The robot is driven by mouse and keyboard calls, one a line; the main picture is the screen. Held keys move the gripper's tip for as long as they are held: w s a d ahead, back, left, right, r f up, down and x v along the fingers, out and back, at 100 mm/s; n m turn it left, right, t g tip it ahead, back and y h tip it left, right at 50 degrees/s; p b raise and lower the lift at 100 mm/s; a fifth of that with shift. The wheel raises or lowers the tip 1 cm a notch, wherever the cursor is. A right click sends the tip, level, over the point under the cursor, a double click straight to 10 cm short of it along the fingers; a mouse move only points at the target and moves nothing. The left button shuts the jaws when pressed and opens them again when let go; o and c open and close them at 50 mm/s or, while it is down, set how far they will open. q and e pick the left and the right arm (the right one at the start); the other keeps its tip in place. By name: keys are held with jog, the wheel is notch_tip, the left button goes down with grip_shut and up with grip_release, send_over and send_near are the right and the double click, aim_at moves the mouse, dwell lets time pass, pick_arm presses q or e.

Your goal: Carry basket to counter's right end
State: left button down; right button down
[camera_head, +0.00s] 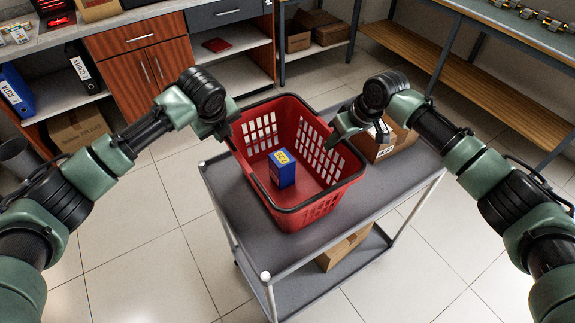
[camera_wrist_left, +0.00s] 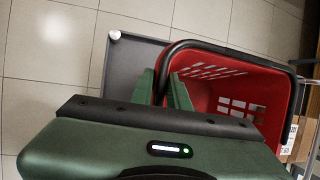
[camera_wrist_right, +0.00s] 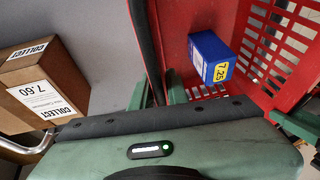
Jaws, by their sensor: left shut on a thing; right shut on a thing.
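The red basket (camera_head: 312,205) with a dark rim is upright on, or just above, the grey top of a metal cart (camera_head: 236,203); I cannot tell which. A blue box with a yellow label (camera_head: 282,169) stands inside it. My left gripper (camera_head: 232,140) is shut on the basket's left rim; its fingers straddle the rim in the left wrist view (camera_wrist_left: 168,88). My right gripper (camera_head: 336,140) is shut on the right rim, also seen in the right wrist view (camera_wrist_right: 158,92). The counter (camera_head: 160,8) runs along the back left with cabinets below.
A cardboard box (camera_head: 385,143) is on the cart, right of the basket. Another carton (camera_head: 345,248) lies on the cart's lower shelf. A workbench with a wooden shelf (camera_head: 480,85) stands at the right. Tiled floor (camera_head: 190,255) is clear around the cart.

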pick_arm(q)
jog(key=shift+w+a+r, duration=0.1)
pick_arm(e)
jog(key=shift+w+d+r, duration=0.1)
jog(key=shift+w+r, duration=0.05)
